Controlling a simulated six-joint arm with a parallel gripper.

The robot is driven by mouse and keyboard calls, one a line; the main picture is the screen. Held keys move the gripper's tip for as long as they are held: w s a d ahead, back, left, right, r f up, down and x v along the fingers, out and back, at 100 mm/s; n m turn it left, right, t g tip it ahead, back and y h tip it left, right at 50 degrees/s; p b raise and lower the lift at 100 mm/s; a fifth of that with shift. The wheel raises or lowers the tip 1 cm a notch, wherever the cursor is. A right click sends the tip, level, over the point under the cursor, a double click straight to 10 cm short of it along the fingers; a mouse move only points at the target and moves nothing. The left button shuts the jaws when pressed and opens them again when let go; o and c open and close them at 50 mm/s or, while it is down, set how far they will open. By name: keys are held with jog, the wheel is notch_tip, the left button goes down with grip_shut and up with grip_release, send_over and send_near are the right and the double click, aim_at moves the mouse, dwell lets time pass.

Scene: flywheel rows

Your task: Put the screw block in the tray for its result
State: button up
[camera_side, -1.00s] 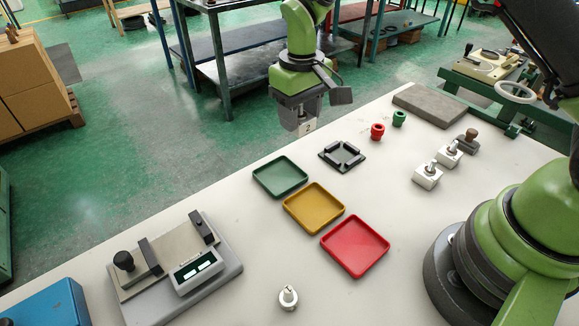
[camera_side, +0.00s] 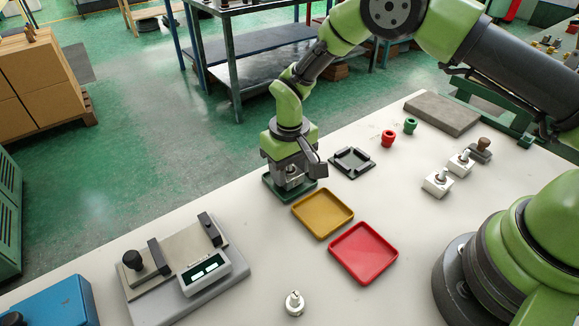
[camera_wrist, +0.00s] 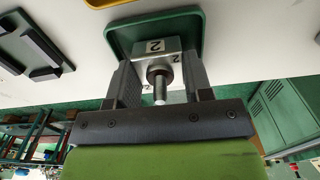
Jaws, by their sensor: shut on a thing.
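My gripper (camera_wrist: 160,90) is shut on a pale metal screw block (camera_wrist: 155,52) marked "2", with its screw pointing toward the wrist camera. The block is at the green tray (camera_wrist: 195,18), inside its outline in the wrist view. In the side view, my gripper (camera_side: 290,178) is low over the green tray (camera_side: 272,193) and hides most of it. Whether the block touches the tray floor cannot be told. The yellow tray (camera_side: 322,213) and red tray (camera_side: 363,253) lie empty in a row beside it.
A black square fixture (camera_side: 351,162) lies just right of the green tray. Two white screw blocks (camera_side: 437,183) (camera_side: 461,162) stand farther right. Red (camera_side: 388,138) and green (camera_side: 410,125) knobs stand behind. A gauge device (camera_side: 180,272) is at front left, with a small white part (camera_side: 294,303) nearby.

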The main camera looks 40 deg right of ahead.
jog(key=shift+f, duration=0.1)
jog(key=o, duration=1.2)
notch_tip(320, 180, up, 20)
jog(key=s+d+t, duration=0.1)
jog(key=s+d, duration=0.1)
jog(key=s+d+r+m+t+y, duration=0.1)
jog(key=s+d+r+m+t, duration=0.15)
jog(key=s+r, duration=0.55)
jog(key=s+d+r+t, duration=0.1)
jog(key=s+t, duration=0.1)
jog(key=s, duration=0.4)
jog(key=s+d+r+m+t+y, duration=0.1)
jog(key=s, duration=0.6)
jog(key=shift+d+t, duration=0.35)
jog(key=shift+d, duration=0.05)
